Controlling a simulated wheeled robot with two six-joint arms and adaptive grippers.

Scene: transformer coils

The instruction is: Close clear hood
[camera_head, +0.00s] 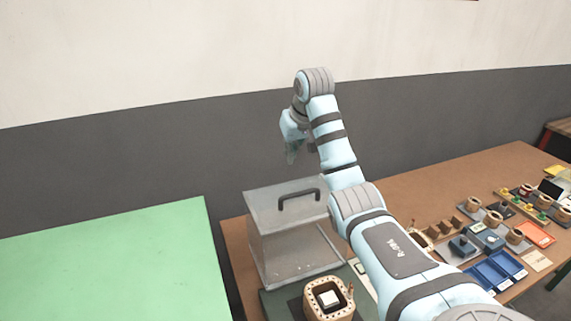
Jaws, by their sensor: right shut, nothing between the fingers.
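The clear hood (283,243) is a see-through box with a dark handle (299,194) on its top panel. It stands on the brown table, behind a wooden coil part (329,298) on a dark green base. My right gripper (292,153) is shut and empty, pointing down above and behind the hood, apart from the handle. My right arm crosses in front of the hood's right side and hides part of it. My left gripper is not in view.
The brown table (400,190) carries several coils, blue trays (495,270) and an orange tray (536,234) at the right. A green surface (110,265) lies at the left. A dark grey and white wall stands behind.

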